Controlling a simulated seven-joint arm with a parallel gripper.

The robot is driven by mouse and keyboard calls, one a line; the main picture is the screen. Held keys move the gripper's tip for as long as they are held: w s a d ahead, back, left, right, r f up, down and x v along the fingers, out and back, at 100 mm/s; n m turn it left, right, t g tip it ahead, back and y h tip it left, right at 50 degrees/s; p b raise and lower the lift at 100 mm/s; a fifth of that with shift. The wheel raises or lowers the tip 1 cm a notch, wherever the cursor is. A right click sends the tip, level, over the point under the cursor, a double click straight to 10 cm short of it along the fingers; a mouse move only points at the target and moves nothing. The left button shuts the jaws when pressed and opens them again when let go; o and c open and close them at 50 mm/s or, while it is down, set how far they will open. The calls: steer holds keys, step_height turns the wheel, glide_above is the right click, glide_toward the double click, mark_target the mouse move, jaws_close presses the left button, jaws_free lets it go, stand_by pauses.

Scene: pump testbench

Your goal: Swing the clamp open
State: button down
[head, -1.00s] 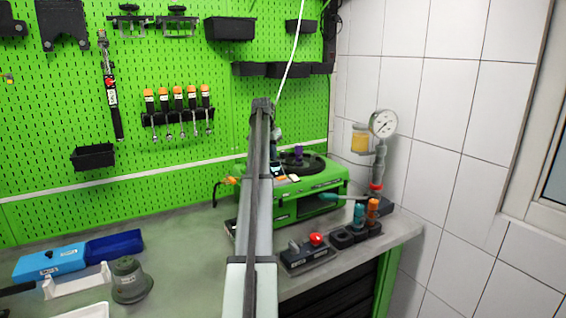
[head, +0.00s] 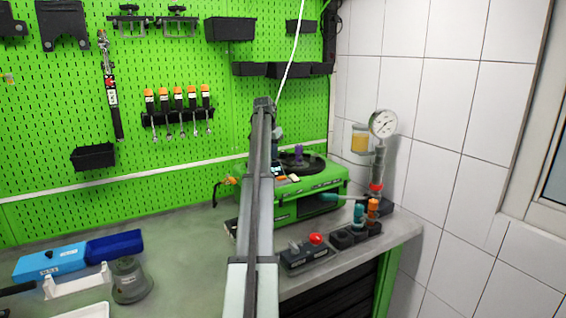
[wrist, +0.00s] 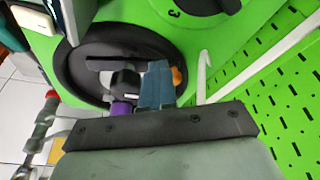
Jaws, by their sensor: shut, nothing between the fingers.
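The green testbench (head: 330,185) stands on the bench, with a dark round plate (head: 312,164) on top. The plate (wrist: 88,92) fills the left middle of the wrist view. A purple knob (head: 298,152) stands at the plate; a purple part (wrist: 121,108) also shows in the wrist view. I cannot clearly tell which part is the clamp. My gripper (wrist: 157,68) is shut and empty, its blue-grey fingers over the plate's edge close to an orange part (wrist: 177,76). I cannot tell whether they touch it. My arm hides much of this area in the head view.
A pressure gauge (head: 383,123) on a pipe stands right of the testbench by the tiled wall. A control box with a red button (head: 315,238) sits in front. The green pegboard (head: 170,60) is behind.

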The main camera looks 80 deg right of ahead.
steer(key=shift+w+d+r, duration=0.15)
steer(key=shift+w+r, duration=0.1)
steer(key=shift+w, duration=0.3)
steer(key=shift+w+d+r, duration=0.15)
steer(key=shift+w+r, duration=0.05)
steer(key=shift+w, duration=0.35)
steer(key=shift+w+a+r, duration=0.15)
steer(key=shift+w+r, duration=0.05)
steer(key=shift+r, duration=0.15)
steer(key=shift+s, duration=0.2)
step_height(320, 180, up, 7)
steer(key=shift+s+a+r, duration=0.2)
steer(key=shift+s+a, duration=0.05)
